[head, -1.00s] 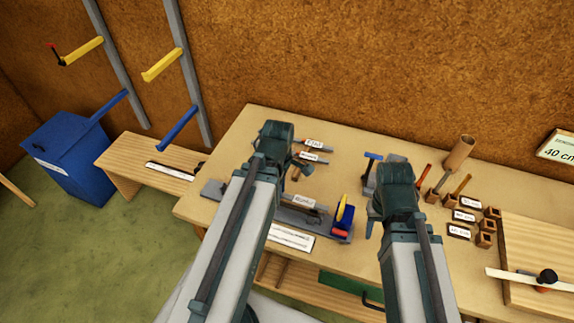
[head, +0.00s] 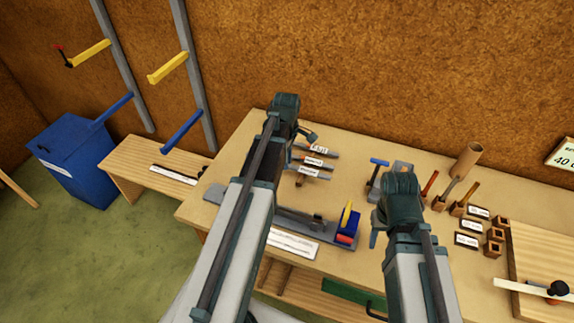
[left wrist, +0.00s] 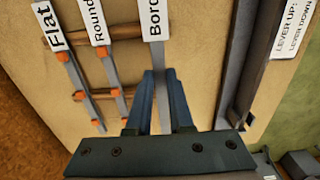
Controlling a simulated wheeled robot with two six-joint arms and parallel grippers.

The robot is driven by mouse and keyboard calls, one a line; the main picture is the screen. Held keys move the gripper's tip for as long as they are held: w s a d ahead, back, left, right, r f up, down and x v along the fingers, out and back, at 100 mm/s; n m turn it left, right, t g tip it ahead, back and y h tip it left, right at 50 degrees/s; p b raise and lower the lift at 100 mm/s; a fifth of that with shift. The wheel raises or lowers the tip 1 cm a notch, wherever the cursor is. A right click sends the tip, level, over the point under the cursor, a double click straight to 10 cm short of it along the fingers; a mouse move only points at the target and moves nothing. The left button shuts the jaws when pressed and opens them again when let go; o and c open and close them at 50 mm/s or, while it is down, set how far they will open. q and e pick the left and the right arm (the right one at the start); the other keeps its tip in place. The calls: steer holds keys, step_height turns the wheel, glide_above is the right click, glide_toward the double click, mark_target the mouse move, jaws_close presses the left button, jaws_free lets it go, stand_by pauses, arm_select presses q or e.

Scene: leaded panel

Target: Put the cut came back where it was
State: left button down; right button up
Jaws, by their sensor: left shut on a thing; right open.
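The cut came, a grey strip with a white label starting "Bord" (left wrist: 155,18), is between the fingers of my left gripper (left wrist: 161,78). In the head view my left gripper (head: 306,135) is over the back left of the bench, and this came's label (head: 308,172) is the front one of three. Beside it are the Flat came (left wrist: 68,62) and Round came (left wrist: 104,62), on wooden rails (left wrist: 122,34) with orange pegs. I cannot tell whether the held came touches the rails. My right gripper (head: 377,228) is open and empty above the bench; its fingertips are partly hidden.
The grey cutting jig (head: 300,216) with a blue and yellow end block (head: 349,222) lies in front of the rack. Blocks and tools (head: 466,200) stand to the right. A small bench (head: 135,165) and a blue bin (head: 75,165) are at left.

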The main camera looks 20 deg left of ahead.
arm_select(q)
steer(key=shift+w+a, duration=0.2)
steer(key=shift+w, duration=0.45)
step_height(320, 180, down, 4)
steer(key=b, duration=0.3)
steer(key=shift+w+r+b, duration=0.1)
steer(key=shift+r+b, duration=0.1)
steer(key=shift+b, duration=0.1)
arm_select(e)
step_height(320, 180, down, 4)
steer(key=shift+r, duration=0.15)
arm_select(q)
steer(key=shift+f, duration=0.1)
steer(key=shift+f, duration=0.15)
arm_select(e)
steer(key=shift+f, duration=0.25)
arm_select(q)
steer(key=c, duration=0.8)
jaws_free()
arm_select(e)
steer(key=shift+r, duration=0.1)
arm_select(q)
steer(key=shift+r, duration=0.25)
arm_select(e)
steer(key=shift+r, duration=0.2)
arm_select(q)
step_height(320, 180, up, 12)
steer(key=p, duration=1.2)
arm_select(e)
step_height(320, 180, up, 12)
